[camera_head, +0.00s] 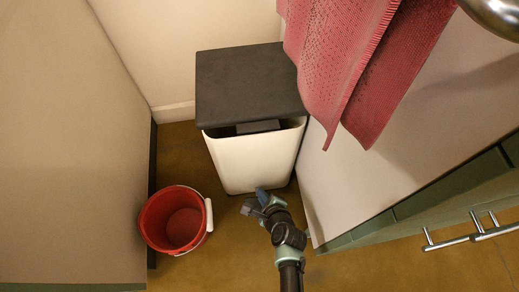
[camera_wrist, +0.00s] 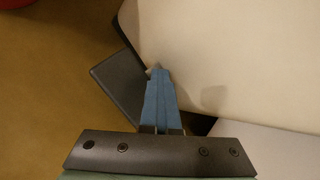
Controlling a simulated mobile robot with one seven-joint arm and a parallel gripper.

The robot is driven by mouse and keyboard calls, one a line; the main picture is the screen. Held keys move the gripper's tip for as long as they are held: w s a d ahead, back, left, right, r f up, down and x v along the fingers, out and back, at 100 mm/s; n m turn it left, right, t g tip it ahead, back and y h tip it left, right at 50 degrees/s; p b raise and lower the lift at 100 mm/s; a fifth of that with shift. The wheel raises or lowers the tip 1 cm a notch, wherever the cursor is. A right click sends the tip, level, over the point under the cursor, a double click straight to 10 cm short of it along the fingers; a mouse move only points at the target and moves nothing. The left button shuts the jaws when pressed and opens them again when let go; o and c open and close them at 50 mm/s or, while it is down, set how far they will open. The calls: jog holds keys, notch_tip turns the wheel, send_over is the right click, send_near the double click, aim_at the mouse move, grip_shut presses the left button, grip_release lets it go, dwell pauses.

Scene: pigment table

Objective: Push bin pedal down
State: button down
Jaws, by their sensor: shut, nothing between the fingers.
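The bin is a white box (camera_head: 255,160) with a flat black lid (camera_head: 250,80), standing against the wall. A dark gap shows under the lid's front edge; I cannot tell whether the lid is lifted. The pedal (camera_wrist: 118,85) is a dark flat plate jutting from the bin's base in the wrist view, partly hidden behind my fingers. My gripper (camera_head: 261,194) is low at the bin's front bottom edge. In the wrist view its blue fingers (camera_wrist: 157,85) are shut and empty, over the pedal's right part, beside the white bin wall. Whether they touch the pedal is unclear.
A red bucket (camera_head: 156,235) with a white handle grip stands on the brown floor left of my gripper. A cabinet side (camera_head: 365,185) closes in on the right, with a red towel (camera_head: 335,60) hanging above. A pale panel (camera_head: 70,150) bounds the left.

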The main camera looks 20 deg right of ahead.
jog(key=shift+s+a+f+b, duration=0.1)
jog(key=shift+s+f+b, duration=0.15)
jog(key=shift+f, duration=0.25)
jog(key=shift+s+a+f+b, duration=0.1)
jog(key=shift+s+f+b, duration=0.1)
jog(key=shift+f, duration=0.25)
jog(key=shift+f+b, duration=0.85)
jog(key=shift+f, duration=0.2)
dwell(0.8)
notch_tip(320, 180, up, 4)
jog(key=p, duration=0.4)
jog(key=shift+a, duration=0.1)
jog(key=shift+w+r+p, duration=0.1)
jog(key=shift+r+p, duration=0.65)
jog(key=shift+p, duration=0.1)
jog(key=shift+w, duration=0.1)
notch_tip(320, 180, up, 5)
jog(key=p, duration=0.5)
jog(key=shift+w+r, duration=0.1)
jog(key=shift+r, duration=0.05)
